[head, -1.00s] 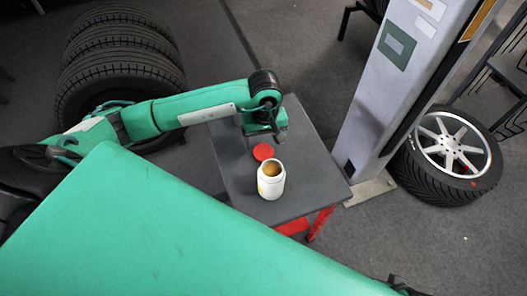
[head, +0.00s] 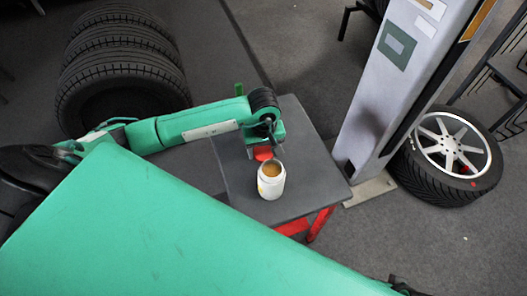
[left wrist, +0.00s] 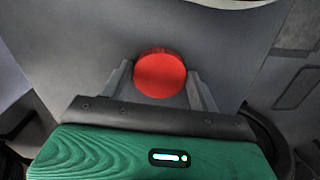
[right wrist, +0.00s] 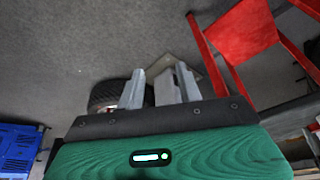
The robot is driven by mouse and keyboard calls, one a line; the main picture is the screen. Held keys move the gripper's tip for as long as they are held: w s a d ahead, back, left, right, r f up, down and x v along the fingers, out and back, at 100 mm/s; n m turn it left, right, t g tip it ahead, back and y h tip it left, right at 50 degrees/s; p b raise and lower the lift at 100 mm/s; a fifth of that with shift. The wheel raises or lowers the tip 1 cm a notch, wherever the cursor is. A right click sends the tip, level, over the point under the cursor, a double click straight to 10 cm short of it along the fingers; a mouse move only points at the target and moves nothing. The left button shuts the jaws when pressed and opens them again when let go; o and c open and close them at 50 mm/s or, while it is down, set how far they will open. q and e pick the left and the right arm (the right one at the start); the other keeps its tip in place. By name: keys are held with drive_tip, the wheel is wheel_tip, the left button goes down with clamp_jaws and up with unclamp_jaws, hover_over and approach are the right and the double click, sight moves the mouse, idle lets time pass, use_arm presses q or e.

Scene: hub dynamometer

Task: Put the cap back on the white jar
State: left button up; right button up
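The white jar (head: 271,184) stands upright and uncapped on the small table, its brownish contents showing in the head view. The red cap (head: 263,153) lies on the table just behind the jar. My left gripper (head: 265,142) is low over the cap and partly hides it in the head view.
The table (head: 240,170) has a dark top and red legs; its top is otherwise clear. A grey machine column (head: 390,75) stands to its right, with a wheel (head: 447,155) beside it. Several tyres (head: 120,65) stand at the back left. A blue crate (right wrist: 18,148) shows in the right wrist view.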

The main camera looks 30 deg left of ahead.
sight(264, 153)
use_arm(q)
drive_tip(key=c, duration=0.5)
